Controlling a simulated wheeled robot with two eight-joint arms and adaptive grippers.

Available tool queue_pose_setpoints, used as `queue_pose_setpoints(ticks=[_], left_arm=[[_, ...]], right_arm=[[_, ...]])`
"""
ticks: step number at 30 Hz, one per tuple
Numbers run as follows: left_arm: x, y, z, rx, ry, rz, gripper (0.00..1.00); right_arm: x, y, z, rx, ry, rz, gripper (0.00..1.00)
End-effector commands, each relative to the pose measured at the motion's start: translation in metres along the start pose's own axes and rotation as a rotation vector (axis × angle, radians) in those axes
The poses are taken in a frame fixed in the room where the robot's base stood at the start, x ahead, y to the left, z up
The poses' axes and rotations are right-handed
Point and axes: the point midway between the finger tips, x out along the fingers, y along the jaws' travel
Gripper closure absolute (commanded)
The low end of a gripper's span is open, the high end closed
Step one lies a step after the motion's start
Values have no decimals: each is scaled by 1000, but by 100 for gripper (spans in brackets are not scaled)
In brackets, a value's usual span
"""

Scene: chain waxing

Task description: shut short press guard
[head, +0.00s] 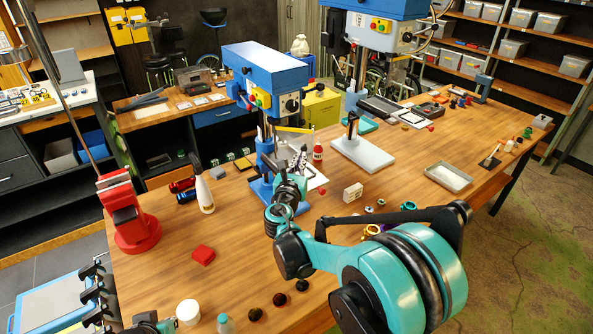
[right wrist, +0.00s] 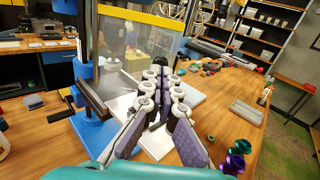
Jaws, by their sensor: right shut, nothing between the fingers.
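The short blue drill press (head: 264,80) stands on the workbench in the middle of the head view. Its guard (head: 294,129) shows there as a yellow bar beside the press column. In the right wrist view the guard (right wrist: 150,19) is a clear panel with a yellow top edge, standing upright beside the blue press column (right wrist: 86,45). My right gripper (head: 301,160) is just below the yellow bar. Its fingers (right wrist: 162,72) are together and empty, close to the panel; I cannot tell if they touch it. My left gripper is not clearly visible.
A white-based stand (head: 362,153) and a taller press (head: 388,38) are farther right.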

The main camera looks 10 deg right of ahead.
Motion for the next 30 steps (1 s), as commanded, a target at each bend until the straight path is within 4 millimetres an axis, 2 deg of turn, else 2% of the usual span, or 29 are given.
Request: queue_pose_setpoints(ticks=[6,30], left_arm=[[0,0,0,0,0,0,100],[3,0,2,0,0,0,100]], right_arm=[[16,0,0,0,0,-1,100],[24,-5,0,1,0,66,100]])
